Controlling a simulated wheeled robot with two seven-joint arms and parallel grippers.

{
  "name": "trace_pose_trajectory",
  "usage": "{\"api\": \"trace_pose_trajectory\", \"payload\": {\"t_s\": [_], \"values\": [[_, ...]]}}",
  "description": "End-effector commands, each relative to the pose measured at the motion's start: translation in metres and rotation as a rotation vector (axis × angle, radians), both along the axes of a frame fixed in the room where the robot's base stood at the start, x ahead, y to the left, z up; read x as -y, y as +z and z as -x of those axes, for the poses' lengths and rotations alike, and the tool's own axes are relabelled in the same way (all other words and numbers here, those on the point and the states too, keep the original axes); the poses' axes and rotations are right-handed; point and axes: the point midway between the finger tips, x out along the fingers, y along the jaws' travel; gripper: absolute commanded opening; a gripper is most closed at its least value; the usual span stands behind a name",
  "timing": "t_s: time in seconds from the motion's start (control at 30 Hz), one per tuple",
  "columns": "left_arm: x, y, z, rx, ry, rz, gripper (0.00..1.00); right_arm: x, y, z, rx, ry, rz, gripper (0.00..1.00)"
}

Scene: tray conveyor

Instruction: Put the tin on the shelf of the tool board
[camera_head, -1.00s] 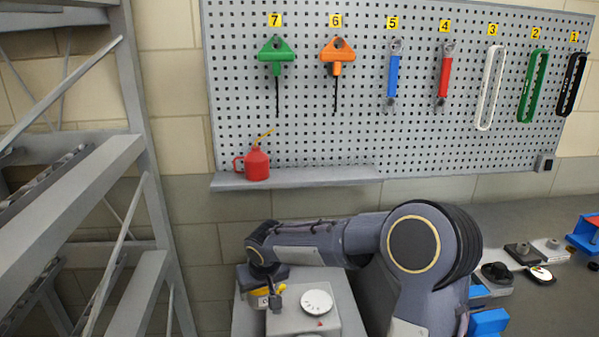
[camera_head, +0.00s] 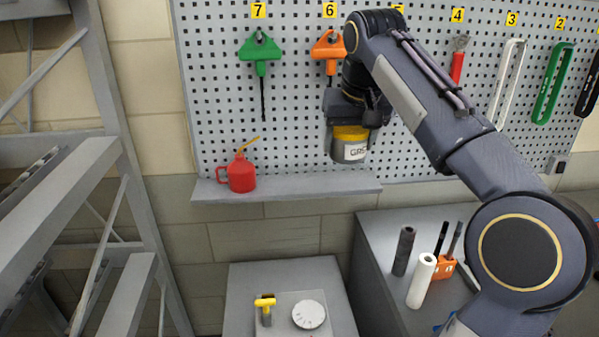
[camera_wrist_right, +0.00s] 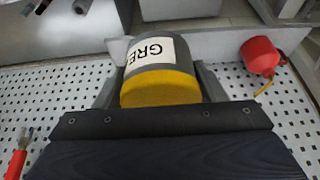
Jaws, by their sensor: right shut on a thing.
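The tin (camera_head: 349,150) is grey with a yellow lid and a white label. My right gripper (camera_head: 352,126) is shut on it, lid end toward the palm, and holds it upright in front of the tool board (camera_head: 215,105), by the right part of the shelf. In the right wrist view the tin (camera_wrist_right: 160,70) sits between the two fingers of the gripper (camera_wrist_right: 158,85). The shelf (camera_head: 290,194) is a grey ledge along the board's lower edge; it also shows in the wrist view (camera_wrist_right: 210,45). The tin looks slightly above the shelf; a gap is hard to judge. My left gripper is out of view.
A red oil can (camera_head: 241,174) stands on the shelf's left part; the shelf between it and the tin is bare. Tools hang above, including an orange-handled one (camera_head: 325,48) close to my arm. A grey rack (camera_head: 95,150) stands left. A white roll (camera_head: 421,281) stands below right.

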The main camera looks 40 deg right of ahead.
Motion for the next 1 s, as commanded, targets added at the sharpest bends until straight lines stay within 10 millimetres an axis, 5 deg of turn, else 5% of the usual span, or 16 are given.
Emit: {"api": "trace_pose_trajectory", "payload": {"t_s": [0.3, 0.5, 1.0], "values": [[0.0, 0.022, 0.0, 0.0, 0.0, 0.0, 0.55, 0.015, -0.032, -0.075, -0.005, 0.001, -0.001, 0.28], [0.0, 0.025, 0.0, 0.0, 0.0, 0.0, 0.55, 0.022, -0.069, -0.106, -0.005, 0.0, 0.0, 0.28], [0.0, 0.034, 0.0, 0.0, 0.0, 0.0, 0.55, 0.027, -0.12, -0.127, -0.002, 0.001, 0.0, 0.28]]}}
